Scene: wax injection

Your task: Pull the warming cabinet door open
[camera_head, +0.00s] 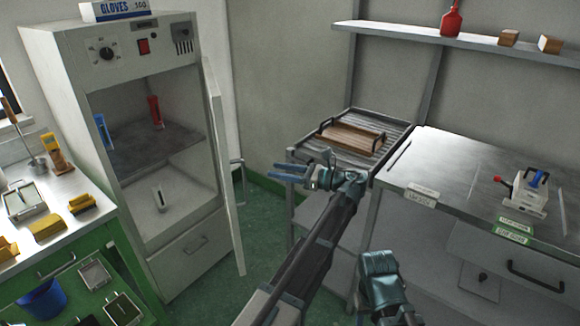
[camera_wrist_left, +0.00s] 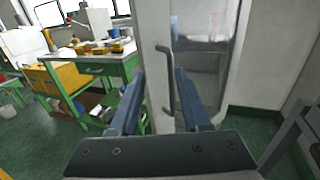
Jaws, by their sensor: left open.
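The warming cabinet (camera_head: 122,70) is a tall pale cabinet at the left of the head view. Its door (camera_head: 222,165) stands swung out at the right side, seen nearly edge-on, leaving the shelves visible. The upright bar handle (camera_head: 238,180) is on the door's outer side. My left gripper (camera_head: 290,172) is open and empty, to the right of the handle. In the left wrist view the handle (camera_wrist_left: 168,80) shows between the spread fingers (camera_wrist_left: 158,90); contact is not visible. A teal joint of my right arm shows at bottom, but no right fingers are visible.
A bench (camera_head: 450,180) with a wax injector (camera_head: 525,195) stands right. A rack (camera_head: 385,130) holding a wooden tray (camera_head: 345,137) stands behind my left arm. A green workbench (camera_head: 60,225) with tools adjoins the cabinet. Green floor is open right of the door.

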